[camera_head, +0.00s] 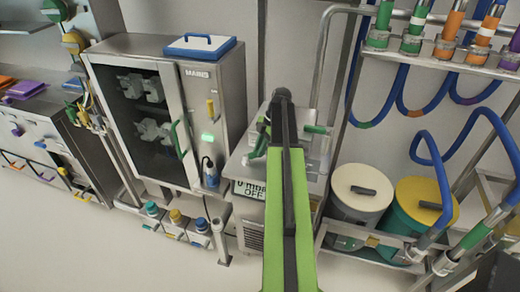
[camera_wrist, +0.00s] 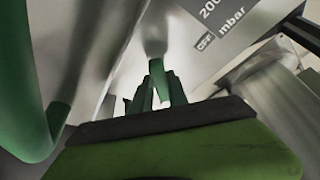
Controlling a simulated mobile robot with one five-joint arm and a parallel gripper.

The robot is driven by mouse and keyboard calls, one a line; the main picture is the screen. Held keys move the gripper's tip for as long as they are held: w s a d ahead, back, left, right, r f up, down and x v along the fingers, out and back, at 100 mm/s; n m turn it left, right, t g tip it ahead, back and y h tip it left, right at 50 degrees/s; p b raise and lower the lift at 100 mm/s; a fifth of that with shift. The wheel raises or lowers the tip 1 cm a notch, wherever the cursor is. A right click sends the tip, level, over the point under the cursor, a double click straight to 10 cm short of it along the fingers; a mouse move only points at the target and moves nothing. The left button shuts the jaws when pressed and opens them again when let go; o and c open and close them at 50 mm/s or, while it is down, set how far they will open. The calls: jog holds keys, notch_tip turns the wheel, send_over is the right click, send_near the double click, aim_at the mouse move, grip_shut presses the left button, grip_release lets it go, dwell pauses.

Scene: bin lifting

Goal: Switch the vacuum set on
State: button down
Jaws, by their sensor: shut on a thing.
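The vacuum set (camera_head: 240,180) is a pale metal unit in the middle of the head view, with a display reading "0 mbar OFF" (camera_head: 250,190). My green and dark arm crosses in front of it and hides part of it. In the wrist view my gripper (camera_wrist: 159,97) is shut on a small green lever (camera_wrist: 160,78) on the pale panel. The lever's base and exact angle are partly hidden by the fingers. Lettering with "200", "OFF" and "mbar" (camera_wrist: 215,25) shows on a grey plate beyond. My fingertips cannot be made out in the head view.
A green curved handle or hose (camera_wrist: 50,120) stands close at left in the wrist view. A steel MAINS cabinet (camera_head: 215,100) with a lit green lamp is left of the unit. White (camera_head: 358,195) and yellow (camera_head: 418,205) lidded bins and blue hoses (camera_head: 440,165) crowd the right.

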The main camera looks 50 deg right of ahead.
jog(key=c, duration=1.5)
grip_release()
jog(key=shift+o, duration=1.1)
jog(key=shift+w+f, duration=0.1)
jog(key=shift+a, duration=0.1)
jog(key=p+v, duration=1.6)
jog(key=v, duration=0.1)
jog(key=shift+r, duration=0.25)
